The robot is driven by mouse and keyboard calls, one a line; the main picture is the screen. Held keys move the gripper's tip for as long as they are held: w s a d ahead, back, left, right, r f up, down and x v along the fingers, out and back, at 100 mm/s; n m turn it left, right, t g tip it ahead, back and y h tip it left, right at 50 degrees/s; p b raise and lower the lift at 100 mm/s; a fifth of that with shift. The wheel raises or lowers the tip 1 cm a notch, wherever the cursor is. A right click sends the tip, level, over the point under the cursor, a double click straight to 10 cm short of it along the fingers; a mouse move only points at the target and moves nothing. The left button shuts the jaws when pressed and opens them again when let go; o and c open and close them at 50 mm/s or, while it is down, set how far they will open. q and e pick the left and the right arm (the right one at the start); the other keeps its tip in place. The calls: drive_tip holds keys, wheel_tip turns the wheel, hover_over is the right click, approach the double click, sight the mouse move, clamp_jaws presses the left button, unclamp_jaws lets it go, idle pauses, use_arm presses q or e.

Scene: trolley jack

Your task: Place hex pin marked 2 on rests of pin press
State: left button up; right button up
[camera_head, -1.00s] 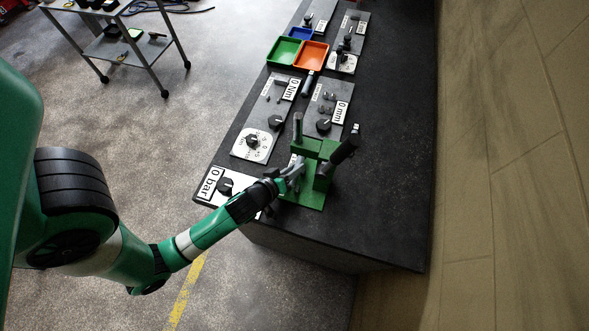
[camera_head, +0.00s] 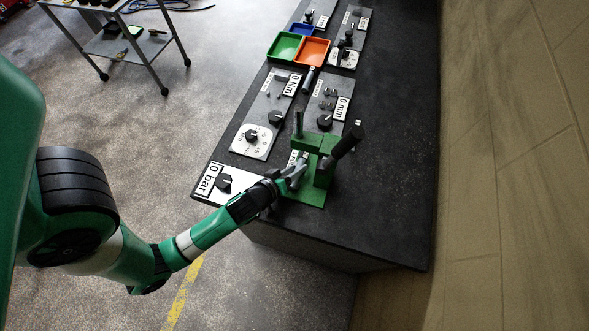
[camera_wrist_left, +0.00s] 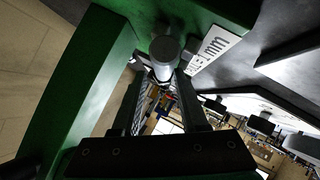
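The green pin press (camera_head: 317,190) stands near the front end of the dark bench, with a dark lever handle (camera_head: 347,143) tilted up to the right. My left gripper (camera_head: 299,172) reaches in from the left, with its fingers at the press frame. In the left wrist view, my left gripper (camera_wrist_left: 164,82) has its two fingers on either side of a grey pin (camera_wrist_left: 165,50) with a round end; they appear closed on it. The green press frame (camera_wrist_left: 80,95) surrounds the fingertips closely. The pin's marking cannot be read, and its contact with the rests is hidden. My right gripper is not in view.
A panel labelled 0 bar (camera_head: 209,181) lies left of the press. Gauge panels with knobs (camera_head: 274,118) lie behind it. Green (camera_head: 284,48), orange (camera_head: 313,52) and blue trays sit farther back. The bench top right of the press (camera_head: 390,190) is clear.

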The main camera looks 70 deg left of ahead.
use_arm(q)
drive_tip(key=shift+s+f, duration=0.15)
drive_tip(key=shift+f, duration=0.1)
drive_tip(key=shift+s+r+p, duration=0.35)
drive_tip(key=shift+r+p, duration=0.35)
drive_tip(key=shift+r, duration=0.2)
drive_tip(key=v, duration=1.1)
drive_tip(key=shift+b, duration=0.3)
drive_tip(key=shift+d+r, duration=0.1)
drive_tip(key=shift+d, duration=0.05)
